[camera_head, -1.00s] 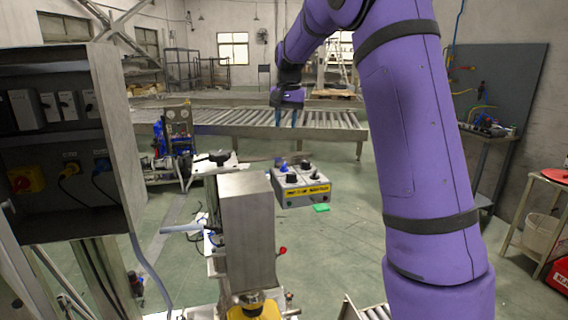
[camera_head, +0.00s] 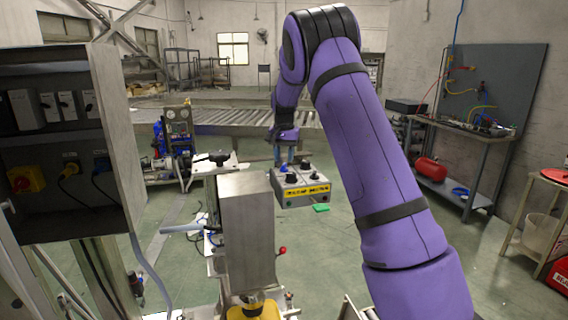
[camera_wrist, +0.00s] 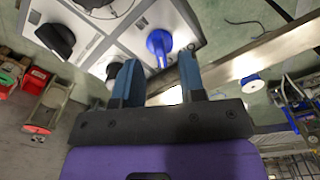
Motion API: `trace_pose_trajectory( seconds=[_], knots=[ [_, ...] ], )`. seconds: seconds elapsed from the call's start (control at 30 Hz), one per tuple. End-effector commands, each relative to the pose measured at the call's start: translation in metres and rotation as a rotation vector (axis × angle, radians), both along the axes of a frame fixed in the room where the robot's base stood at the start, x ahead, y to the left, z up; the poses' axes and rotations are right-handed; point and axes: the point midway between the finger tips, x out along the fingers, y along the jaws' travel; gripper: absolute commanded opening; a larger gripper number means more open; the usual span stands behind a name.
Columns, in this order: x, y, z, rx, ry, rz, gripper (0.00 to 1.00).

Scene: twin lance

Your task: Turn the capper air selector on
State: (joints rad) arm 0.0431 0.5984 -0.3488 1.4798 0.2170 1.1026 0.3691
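A grey control box (camera_head: 306,191) with a yellow label strip stands beyond the steel cabinet in the head view. Its top carries several knobs, including black ones (camera_head: 290,178). In the wrist view the box's pale top panel (camera_wrist: 95,50) shows a blue knob (camera_wrist: 158,42) and a large black knob (camera_wrist: 55,38). I cannot read which knob is the capper air selector. My gripper (camera_head: 285,156) is just above the box's back left corner. In the wrist view my gripper (camera_wrist: 160,82) is open, its blue fingers apart and empty. The blue knob lies just beyond the gap, apparently untouched.
A steel cabinet (camera_head: 246,230) stands in front of the box, and an electrical enclosure (camera_head: 125,140) is at left. A roller conveyor (camera_head: 225,122) runs behind. A green item (camera_head: 321,208) lies by the box. Floor to the right is open, before a workbench (camera_head: 480,140).

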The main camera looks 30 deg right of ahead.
Motion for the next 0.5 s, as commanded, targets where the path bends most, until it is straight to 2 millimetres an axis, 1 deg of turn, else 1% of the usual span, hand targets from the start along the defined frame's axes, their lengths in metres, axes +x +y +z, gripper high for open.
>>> trace_pose_trajectory(
  seconds=[0.03, 0.2, 0.33, 0.5],
  knots=[
    [0.000, 0.000, -0.007, 0.000, 0.001, 0.000, 0.37],
    [0.000, 0.000, -0.023, 0.001, -0.001, 0.000, 0.37],
    [0.000, 0.000, -0.027, 0.001, -0.001, -0.001, 0.37],
    [0.000, 0.000, -0.028, 0.000, -0.001, 0.000, 0.37]
  ],
)
